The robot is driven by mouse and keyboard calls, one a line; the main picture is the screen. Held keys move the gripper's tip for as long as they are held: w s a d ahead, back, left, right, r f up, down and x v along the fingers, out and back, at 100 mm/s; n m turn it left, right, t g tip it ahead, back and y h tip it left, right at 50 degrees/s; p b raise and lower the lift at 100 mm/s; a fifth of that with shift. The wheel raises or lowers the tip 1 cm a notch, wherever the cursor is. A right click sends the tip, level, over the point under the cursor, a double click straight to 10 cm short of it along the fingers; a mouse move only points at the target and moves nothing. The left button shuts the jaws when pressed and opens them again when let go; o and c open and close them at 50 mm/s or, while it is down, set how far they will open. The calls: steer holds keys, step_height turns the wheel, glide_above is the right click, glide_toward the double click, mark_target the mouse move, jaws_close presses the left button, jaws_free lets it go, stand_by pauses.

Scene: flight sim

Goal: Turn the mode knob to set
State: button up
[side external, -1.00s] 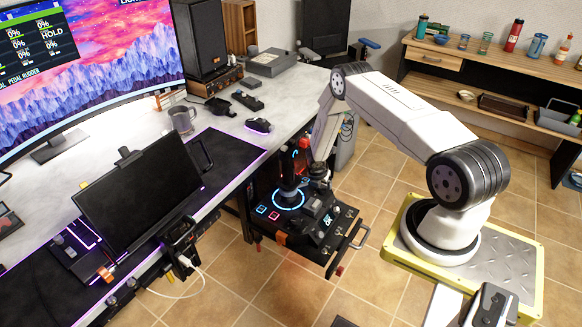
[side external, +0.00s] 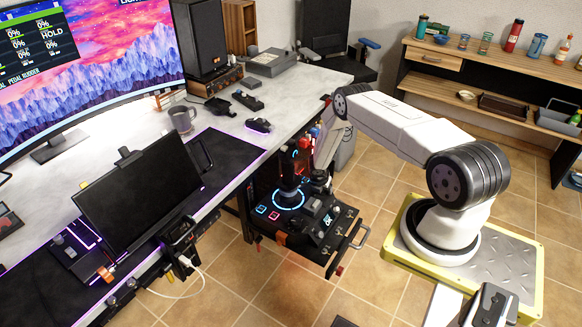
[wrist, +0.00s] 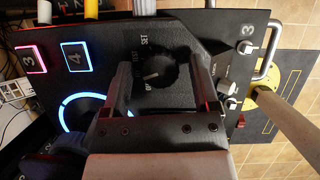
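The mode knob (wrist: 157,72) is a round black dial on a dark panel (wrist: 222,30) in the wrist view. Small white lettering beside it includes SET, above and to the left, and what looks like OFF, to the lower left. Its white pointer mark points to the lower left, toward OFF. My gripper (wrist: 162,84) is open, with one finger left of the knob and one right of it. I see gaps between fingers and knob, and cannot tell their height above the panel. In the side view my gripper (side external: 320,178) is over the control box (side external: 302,238); the knob is too small to make out.
A joystick (side external: 290,172) with a blue-lit ring stands left of my gripper. Lit square buttons 3 (wrist: 31,58) and 4 (wrist: 76,57) are left of the knob. Toggle switches (wrist: 226,88) and a metal handle (wrist: 268,50) are on the right. The desk (side external: 225,125) is behind.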

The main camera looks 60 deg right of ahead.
jaws_close()
steer(key=shift+m, duration=0.4)
steer(key=shift+w+m+g, duration=0.1)
steer(key=shift+m+g, duration=1)
steer(key=shift+m, duration=1.4)
steer(key=shift+y, duration=0.3)
steer(key=shift+o, duration=1.1)
jaws_free()
steer(key=shift+r, duration=0.15)
